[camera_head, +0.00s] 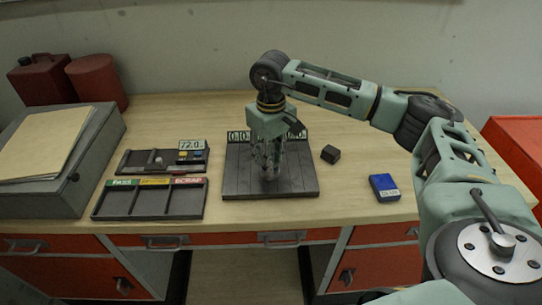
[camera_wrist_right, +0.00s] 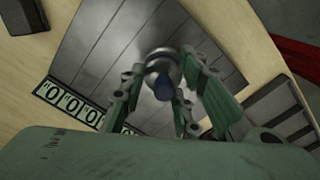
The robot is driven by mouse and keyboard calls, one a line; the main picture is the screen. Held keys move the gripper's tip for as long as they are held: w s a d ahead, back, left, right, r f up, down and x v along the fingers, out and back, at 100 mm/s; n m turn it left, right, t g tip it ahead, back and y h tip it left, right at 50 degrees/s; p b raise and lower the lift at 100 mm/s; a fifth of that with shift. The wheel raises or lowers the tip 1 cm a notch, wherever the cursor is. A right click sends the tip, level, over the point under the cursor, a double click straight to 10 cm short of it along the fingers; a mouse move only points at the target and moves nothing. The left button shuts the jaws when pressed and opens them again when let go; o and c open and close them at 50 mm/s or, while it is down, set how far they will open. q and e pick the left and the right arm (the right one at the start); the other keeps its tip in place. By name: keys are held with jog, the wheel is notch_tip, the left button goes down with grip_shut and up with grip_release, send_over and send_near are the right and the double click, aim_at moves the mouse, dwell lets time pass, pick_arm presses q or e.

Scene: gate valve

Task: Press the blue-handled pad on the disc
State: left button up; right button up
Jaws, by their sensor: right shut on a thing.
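My right gripper (camera_head: 268,168) points down over the dark slatted plate (camera_head: 225,183) on the bench. In the right wrist view its fingers (camera_wrist_right: 163,75) are closed around a small upright piece with a blue handle (camera_wrist_right: 163,88), the pad. A shiny round silver part (camera_wrist_right: 160,60) shows just past the handle. I cannot tell whether it is the disc or part of the pad. The contact below the pad is hidden, and the fingers cover this spot in the head view. My left gripper is not in view.
Number counters (camera_head: 238,136) line the plate's back edge. A tray marked PASS and SCRAP (camera_head: 150,203) and a smaller tray (camera_head: 135,160) stand left. A dark cube (camera_head: 330,154) and a blue block (camera_head: 384,187) lie right. A grey case (camera_head: 60,150) stands far left.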

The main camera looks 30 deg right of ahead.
jog(key=shift+f+b, duration=0.45)
jog(key=shift+f, duration=0.05)
dwell(0.3)
jog(key=shift+s+f, duration=0.15)
jog(key=shift+f, duration=0.05)
dwell(1.3)
jog(key=shift+r+p, duration=0.45)
jog(key=shift+r, duration=0.7)
jog(key=shift+r+p, duration=1.3)
jog(key=shift+r, duration=1.2)
